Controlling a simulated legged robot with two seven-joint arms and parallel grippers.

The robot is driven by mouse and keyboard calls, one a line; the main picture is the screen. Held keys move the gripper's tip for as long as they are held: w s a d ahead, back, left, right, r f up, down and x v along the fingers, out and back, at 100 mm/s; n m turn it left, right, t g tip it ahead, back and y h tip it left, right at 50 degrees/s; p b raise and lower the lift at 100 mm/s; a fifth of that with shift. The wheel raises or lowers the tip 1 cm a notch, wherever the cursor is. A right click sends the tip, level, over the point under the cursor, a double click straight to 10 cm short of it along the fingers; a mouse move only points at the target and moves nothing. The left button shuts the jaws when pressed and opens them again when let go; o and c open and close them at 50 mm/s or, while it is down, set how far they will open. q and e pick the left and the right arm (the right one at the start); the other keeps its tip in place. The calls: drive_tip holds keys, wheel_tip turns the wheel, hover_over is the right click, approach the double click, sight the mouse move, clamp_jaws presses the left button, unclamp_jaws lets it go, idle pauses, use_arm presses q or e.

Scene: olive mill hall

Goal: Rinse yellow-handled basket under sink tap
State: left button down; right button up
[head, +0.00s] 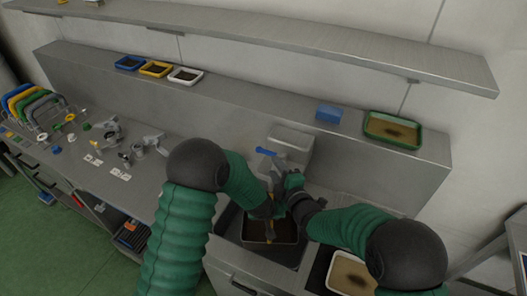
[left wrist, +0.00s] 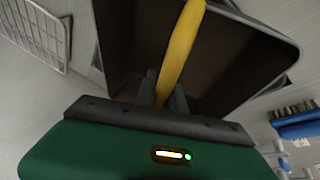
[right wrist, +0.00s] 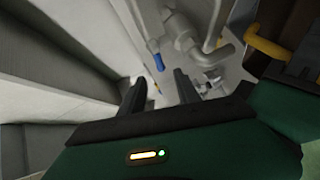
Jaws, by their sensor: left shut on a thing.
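The basket (head: 262,242), dark brown inside with a pale rim, is in the sink area below my grippers. Its yellow handle (left wrist: 182,50) rises between the fingers of my left gripper (left wrist: 163,92), which is shut on it. In the head view my left gripper (head: 270,216) is over the basket. The grey sink tap (right wrist: 190,38) has a blue lever (head: 266,152). My right gripper (right wrist: 160,88) is open and empty, its fingers apart and pointing toward the tap. In the head view my right gripper (head: 286,180) partly hides the tap.
A green-rimmed tray (head: 392,131) and a blue block (head: 329,113) stand on the ledge behind. Small blue, yellow and white trays (head: 156,69) are farther left. Another tray of murky liquid (head: 350,275) is right of the sink. Metal fittings (head: 148,147) lie on the left counter.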

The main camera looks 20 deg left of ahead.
sight(264, 150)
drive_tip(key=x, duration=1.1)
drive_tip(key=shift+w, duration=0.1)
drive_tip(key=shift+c, duration=0.2)
clamp_jaws()
drive_tip(key=shift+f, duration=0.2)
idle(0.7)
